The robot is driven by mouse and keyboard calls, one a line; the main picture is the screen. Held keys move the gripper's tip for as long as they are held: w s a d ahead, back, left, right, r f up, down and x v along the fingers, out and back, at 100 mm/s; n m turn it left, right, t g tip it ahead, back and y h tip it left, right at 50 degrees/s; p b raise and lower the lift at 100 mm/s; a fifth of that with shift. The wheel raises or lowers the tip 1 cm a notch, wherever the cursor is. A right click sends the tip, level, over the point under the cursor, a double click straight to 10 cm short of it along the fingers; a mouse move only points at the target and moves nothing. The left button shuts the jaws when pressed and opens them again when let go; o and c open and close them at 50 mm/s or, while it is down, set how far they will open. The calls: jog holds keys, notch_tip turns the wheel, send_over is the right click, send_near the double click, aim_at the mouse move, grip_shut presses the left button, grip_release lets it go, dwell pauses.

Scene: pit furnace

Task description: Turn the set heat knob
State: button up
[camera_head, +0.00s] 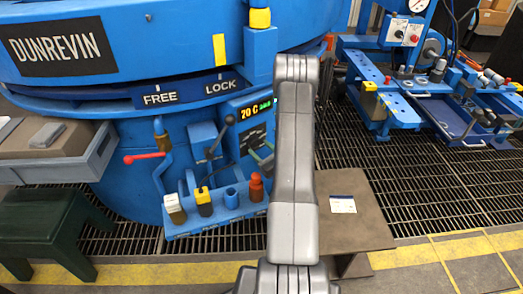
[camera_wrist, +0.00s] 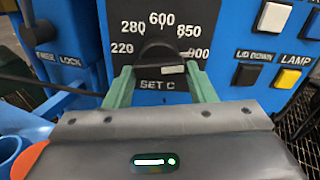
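The set heat knob (camera_wrist: 156,48) is a dark round knob on the blue furnace's black dial plate. Numbers 220, 280, 600, 850 and 900 arc around it, and "SET C" is printed below. My gripper (camera_wrist: 160,69) has two green fingers, one at each side of the knob's lower part, with a wide gap between them. The gripper is open, and I cannot tell whether either finger touches the knob. In the head view my grey arm hides most of the dial, and a green finger of my gripper (camera_head: 263,152) shows beside it.
A display (camera_head: 249,112) reads 20 C. Left of the dial are a black-knobbed lever (camera_head: 213,143) and a red-handled crank (camera_head: 148,156). In the wrist view, a white button (camera_wrist: 273,18) and a yellow LAMP button (camera_wrist: 287,78) sit right of the knob. A brown table (camera_head: 350,235) stands below right.

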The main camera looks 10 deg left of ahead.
jog(key=o, duration=0.3)
jog(key=shift+s+d, duration=0.1)
jog(key=p+v, duration=0.1)
jog(key=v, duration=1.2)
jog(key=shift+s+d, duration=0.2)
jog(key=shift+d, duration=0.05)
jog(key=b+x, duration=0.1)
jog(key=x, duration=1.3)
dwell(0.3)
